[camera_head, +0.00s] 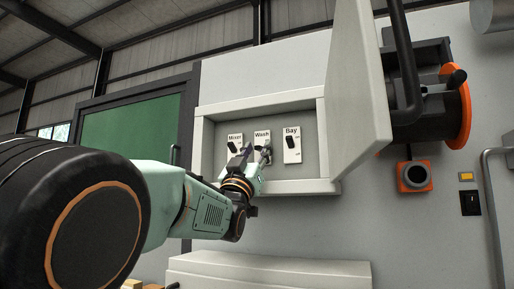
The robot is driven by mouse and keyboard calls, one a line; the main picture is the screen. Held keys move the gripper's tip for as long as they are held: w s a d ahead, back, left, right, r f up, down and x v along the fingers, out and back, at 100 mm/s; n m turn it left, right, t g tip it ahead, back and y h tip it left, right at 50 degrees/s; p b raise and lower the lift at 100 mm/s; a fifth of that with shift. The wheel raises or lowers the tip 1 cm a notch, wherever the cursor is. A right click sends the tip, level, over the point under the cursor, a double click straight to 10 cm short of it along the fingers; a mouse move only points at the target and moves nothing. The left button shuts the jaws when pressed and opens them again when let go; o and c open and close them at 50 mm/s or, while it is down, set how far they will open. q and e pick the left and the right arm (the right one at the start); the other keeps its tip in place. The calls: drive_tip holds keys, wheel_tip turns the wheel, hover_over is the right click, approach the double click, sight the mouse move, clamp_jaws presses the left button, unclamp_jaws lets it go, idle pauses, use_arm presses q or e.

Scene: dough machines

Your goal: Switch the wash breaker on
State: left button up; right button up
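The wash breaker (262,135) is the middle one of three labelled breakers in a pale open wall box. Its white plate and "Wash" label show, but its lower part and lever are mostly hidden behind my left gripper (257,153). The gripper is right in front of the wash breaker, with its two fingers apart. I cannot tell whether a finger touches the lever. My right gripper is not in view.
The mixer breaker (235,138) is close on the left and the bay breaker (291,145) on the right, both with dark levers. The box door (357,90) stands open at the right. A pale ledge (265,272) lies below.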

use_arm(q)
drive_tip(key=shift+s+r, duration=0.2)
drive_tip(key=shift+s, duration=0.3)
drive_tip(key=shift+w+f, duration=0.3)
drive_tip(key=shift+w, duration=0.3)
drive_tip(key=c, duration=0.6)
drive_tip(key=shift+s+d+r, duration=0.1)
clamp_jaws()
drive_tip(key=shift+r, duration=0.1)
